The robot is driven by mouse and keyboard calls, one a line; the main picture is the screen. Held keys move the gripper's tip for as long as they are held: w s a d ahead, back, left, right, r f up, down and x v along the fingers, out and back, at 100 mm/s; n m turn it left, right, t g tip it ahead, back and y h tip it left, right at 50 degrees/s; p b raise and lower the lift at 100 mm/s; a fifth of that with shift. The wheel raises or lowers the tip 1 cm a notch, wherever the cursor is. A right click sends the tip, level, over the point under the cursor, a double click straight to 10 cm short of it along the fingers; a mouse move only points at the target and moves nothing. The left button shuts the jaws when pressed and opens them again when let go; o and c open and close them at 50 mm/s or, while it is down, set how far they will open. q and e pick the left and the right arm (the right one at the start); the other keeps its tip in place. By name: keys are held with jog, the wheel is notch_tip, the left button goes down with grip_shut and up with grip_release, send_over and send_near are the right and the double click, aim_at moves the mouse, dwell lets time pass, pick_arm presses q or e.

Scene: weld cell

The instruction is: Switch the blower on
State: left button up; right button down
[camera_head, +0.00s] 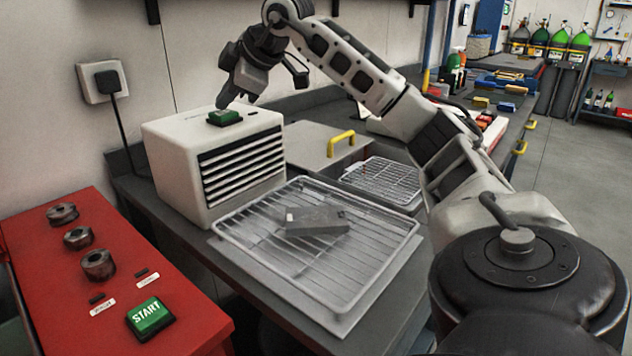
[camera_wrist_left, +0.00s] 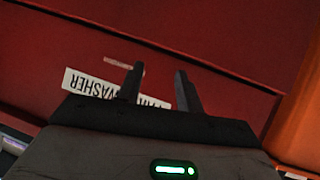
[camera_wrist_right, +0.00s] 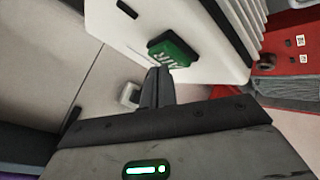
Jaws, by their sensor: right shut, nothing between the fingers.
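The blower (camera_head: 175,168) is a white box with dark slats across its front, standing on the bench by the wall. A green button (camera_head: 224,117) sits on its top; in the right wrist view this button (camera_wrist_right: 173,51) shows the letters AIR. My right gripper (camera_head: 221,105) is shut and empty, pointing down at the button. In the right wrist view its closed fingertips (camera_wrist_right: 158,70) appear right at the button's edge; I cannot tell whether they touch. My left gripper (camera_wrist_left: 156,70) is open and empty, before a red surface with a WASHER label (camera_wrist_left: 92,84).
A wire rack (camera_head: 385,270) with a grey metal part (camera_head: 317,220) lies in front of the blower. A red cabinet (camera_head: 185,330) with a green START button (camera_head: 150,318) stands at the left. A lid with a yellow handle (camera_head: 340,141) is right of the blower.

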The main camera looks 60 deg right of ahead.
aim_at(229, 113)
jog(key=shift+f+b, duration=0.3)
dwell(0.5)
jog(key=shift+r+p, duration=0.75)
jog(key=shift+p, duration=0.05)
notch_tip(229, 113, up, 6)
jog(key=p, duration=0.6)
dwell(0.5)
